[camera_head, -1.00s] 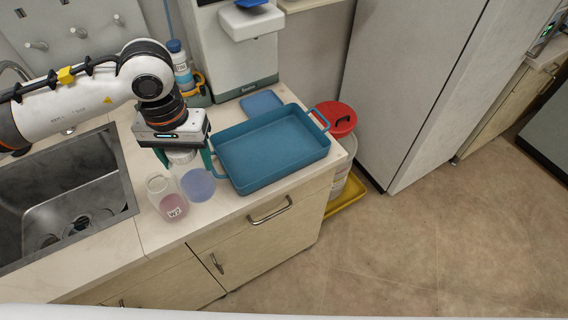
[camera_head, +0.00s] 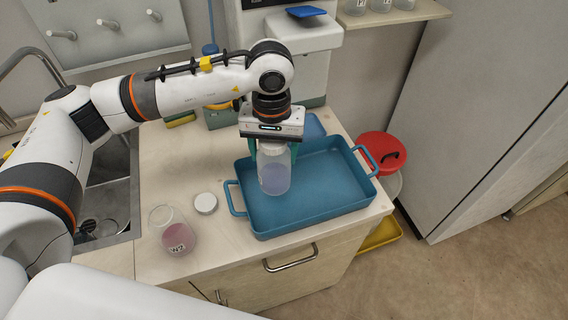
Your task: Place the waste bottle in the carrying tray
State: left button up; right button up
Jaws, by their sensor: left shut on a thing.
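My left gripper (camera_head: 273,149) is shut on a clear bottle (camera_head: 274,178) with a pale violet-blue liquid, gripping it near its top. The bottle is upright, over the left part of the blue carrying tray (camera_head: 318,208). I cannot tell whether its base touches the tray floor. A second clear bottle (camera_head: 178,238), marked W2 and with pink liquid, stands open on the counter left of the tray. No label shows on the held bottle. My right gripper is out of view.
A white round cap (camera_head: 205,203) lies on the counter between the W2 bottle and the tray. A sink (camera_head: 108,190) is at the left. A white instrument (camera_head: 290,45) stands behind the tray. A red-lidded bin (camera_head: 383,152) is to the right. The tray's right part is empty.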

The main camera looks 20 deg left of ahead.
pick_arm(q)
jog(key=shift+s+f, duration=0.15)
jog(key=shift+f, duration=0.7)
jog(key=f, duration=0.1)
jog(key=f+p, duration=0.1)
jog(key=f, duration=0.2)
jog(key=shift+w, duration=0.25)
jog(key=shift+f, duration=0.2)
jog(key=o, duration=1.5)
jog(key=shift+c, duration=0.2)
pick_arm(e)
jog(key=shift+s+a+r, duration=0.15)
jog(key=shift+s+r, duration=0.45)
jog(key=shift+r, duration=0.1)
pick_arm(q)
jog(key=shift+r, duration=0.1)
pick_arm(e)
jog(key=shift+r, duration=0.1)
